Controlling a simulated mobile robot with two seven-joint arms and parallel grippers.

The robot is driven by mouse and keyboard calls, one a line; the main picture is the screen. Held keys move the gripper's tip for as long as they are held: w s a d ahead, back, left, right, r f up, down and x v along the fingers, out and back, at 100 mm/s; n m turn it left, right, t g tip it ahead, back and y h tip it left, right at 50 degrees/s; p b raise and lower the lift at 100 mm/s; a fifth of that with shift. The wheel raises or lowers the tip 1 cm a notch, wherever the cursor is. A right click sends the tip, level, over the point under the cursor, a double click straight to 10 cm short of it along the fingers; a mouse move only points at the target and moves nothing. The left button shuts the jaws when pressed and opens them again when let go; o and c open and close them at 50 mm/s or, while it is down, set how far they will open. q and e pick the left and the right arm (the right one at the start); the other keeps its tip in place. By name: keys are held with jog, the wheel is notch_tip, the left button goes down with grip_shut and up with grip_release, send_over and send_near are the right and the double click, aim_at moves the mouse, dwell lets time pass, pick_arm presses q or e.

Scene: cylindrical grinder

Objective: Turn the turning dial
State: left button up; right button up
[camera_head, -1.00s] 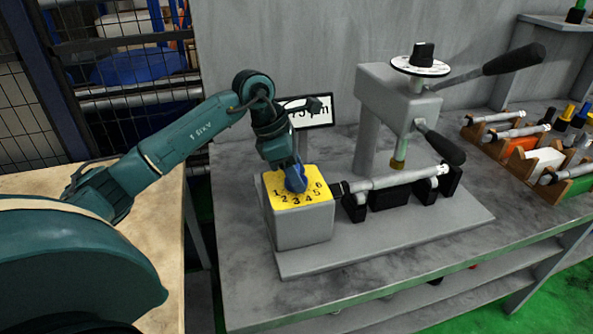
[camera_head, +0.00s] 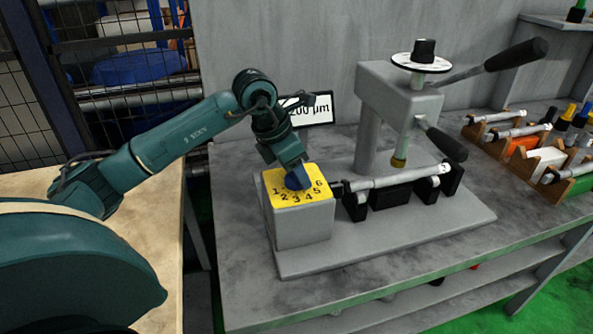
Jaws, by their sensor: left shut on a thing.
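The turning dial is a blue knob (camera_head: 298,180) on a yellow plate (camera_head: 312,200) numbered 1 to 6, on top of a grey box (camera_head: 304,228). My left gripper (camera_head: 293,173) comes down on the knob from above and is shut on it. The gripper hides part of the knob, so its pointer is hard to read. A small display (camera_head: 318,109) behind my arm shows "200 µm", partly covered. My right gripper is not in view.
The grinder (camera_head: 397,92) stands right of the dial, with long black handles (camera_head: 515,55) and a metal cylinder (camera_head: 395,180) in black supports. Wooden racks of parts (camera_head: 515,142) sit at the far right. The front bench surface is clear.

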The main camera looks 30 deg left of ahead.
pick_arm(q)
jog(key=shift+n, duration=0.6)
jog(key=o, duration=0.9)
jog(key=shift+y, duration=0.3)
jog(key=shift+o, duration=0.2)
jog(key=shift+r, duration=0.1)
jog(key=v, duration=1.3)
jog(key=shift+s, duration=0.2)
jog(key=shift+a, duration=0.1)
